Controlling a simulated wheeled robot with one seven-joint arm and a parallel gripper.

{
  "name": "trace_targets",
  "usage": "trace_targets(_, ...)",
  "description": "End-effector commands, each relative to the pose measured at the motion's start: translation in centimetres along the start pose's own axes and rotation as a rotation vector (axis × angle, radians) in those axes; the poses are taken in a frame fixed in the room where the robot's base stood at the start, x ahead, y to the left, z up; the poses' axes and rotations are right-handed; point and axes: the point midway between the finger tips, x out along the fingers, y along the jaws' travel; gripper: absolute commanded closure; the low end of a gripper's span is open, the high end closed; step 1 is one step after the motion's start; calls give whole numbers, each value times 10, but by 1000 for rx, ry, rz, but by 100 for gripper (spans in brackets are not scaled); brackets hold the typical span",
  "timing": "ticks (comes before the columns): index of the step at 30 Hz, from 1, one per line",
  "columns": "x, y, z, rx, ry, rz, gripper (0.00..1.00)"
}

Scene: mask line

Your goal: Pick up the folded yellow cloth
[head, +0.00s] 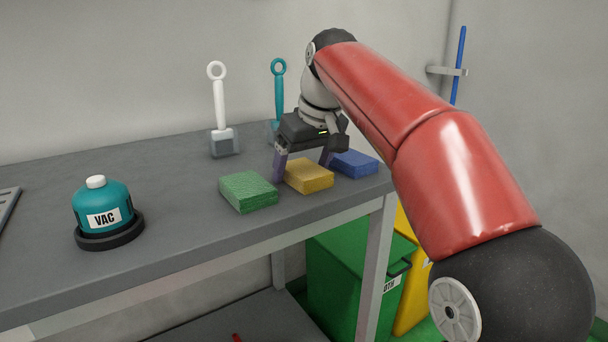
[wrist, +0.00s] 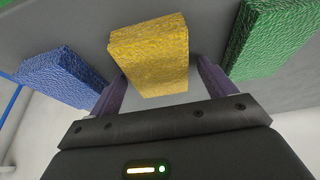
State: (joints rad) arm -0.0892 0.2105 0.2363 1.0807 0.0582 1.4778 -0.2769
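The folded yellow cloth (head: 309,176) lies on the grey bench between a green folded cloth (head: 248,191) and a blue folded cloth (head: 354,163). My gripper (head: 300,170) is over it, pointing down, with its fingers apart. In the wrist view the yellow cloth (wrist: 150,55) shows ahead of and between the two purple fingers (wrist: 160,82). I see no clear contact between the fingers and the cloth. The green cloth (wrist: 268,38) is to the right and the blue cloth (wrist: 60,78) to the left in that view.
The bench (head: 150,180) also holds a teal VAC unit (head: 103,208) at left, and a white-handled tool (head: 220,115) and a teal-handled tool (head: 278,95) at the back. A green bin (head: 345,275) and a yellow bin (head: 412,285) stand below the right end.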

Motion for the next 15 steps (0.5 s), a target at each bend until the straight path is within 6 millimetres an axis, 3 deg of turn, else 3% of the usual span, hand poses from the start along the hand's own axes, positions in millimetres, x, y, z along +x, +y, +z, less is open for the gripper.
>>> trace_targets(1,0,0,0,0,0,0,24)
trace_targets(9,0,0,0,0,0,0,60)
trace_targets(15,0,0,0,0,0,0,61)
